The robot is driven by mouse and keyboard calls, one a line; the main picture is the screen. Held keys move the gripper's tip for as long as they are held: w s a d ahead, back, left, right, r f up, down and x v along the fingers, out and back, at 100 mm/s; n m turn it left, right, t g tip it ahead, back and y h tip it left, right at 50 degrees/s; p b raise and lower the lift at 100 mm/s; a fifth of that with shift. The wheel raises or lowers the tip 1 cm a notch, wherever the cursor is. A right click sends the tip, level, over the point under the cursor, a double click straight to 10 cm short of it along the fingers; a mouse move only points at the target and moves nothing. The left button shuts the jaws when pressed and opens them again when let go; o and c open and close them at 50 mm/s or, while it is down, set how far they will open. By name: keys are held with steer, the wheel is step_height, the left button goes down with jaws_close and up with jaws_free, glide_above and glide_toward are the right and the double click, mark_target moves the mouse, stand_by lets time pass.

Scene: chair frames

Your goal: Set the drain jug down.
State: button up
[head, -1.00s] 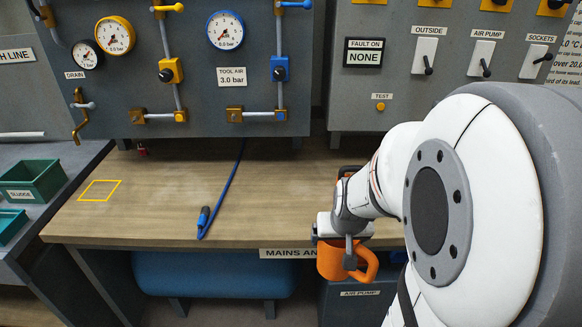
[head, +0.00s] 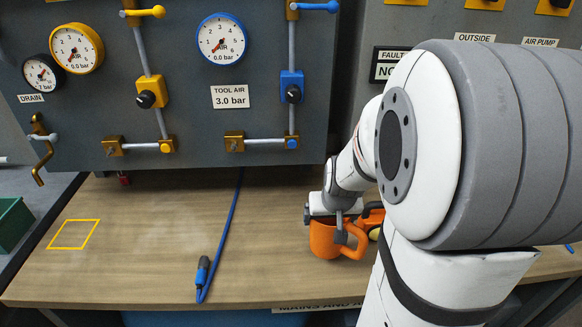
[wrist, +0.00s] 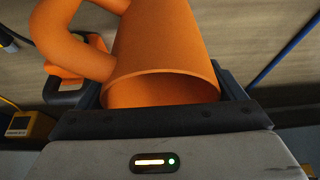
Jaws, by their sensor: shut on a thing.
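The drain jug is an orange jug (head: 325,240) with a handle, seen at the right middle of the bench in the head view. My gripper (head: 338,222) is shut on it. In the wrist view the jug (wrist: 165,50) fills the middle between my fingers, with its rim toward the camera and its handle at upper left. In the head view the jug appears over or near the bench top (head: 150,250); I cannot tell whether its base touches. A yellow outlined square (head: 74,234) is marked on the bench at the left and is empty.
A blue hose (head: 226,225) with a dark connector lies across the bench left of the jug. An orange and black object (head: 372,216) sits just right of the jug. A panel with gauges (head: 222,40) and a brass drain tap (head: 40,148) stands behind. Bench between hose and square is clear.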

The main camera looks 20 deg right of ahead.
steer(key=w+d+f+p, duration=0.1)
steer(key=w+d, duration=0.1)
steer(key=w, duration=0.5)
steer(key=w+d+f+p, duration=0.2)
steer(key=w, duration=0.5)
steer(key=shift+f, duration=0.25)
steer(key=shift+f, duration=0.1)
steer(key=o, duration=0.6)
steer(key=shift+f, duration=0.1)
steer(key=shift+o, duration=1.1)
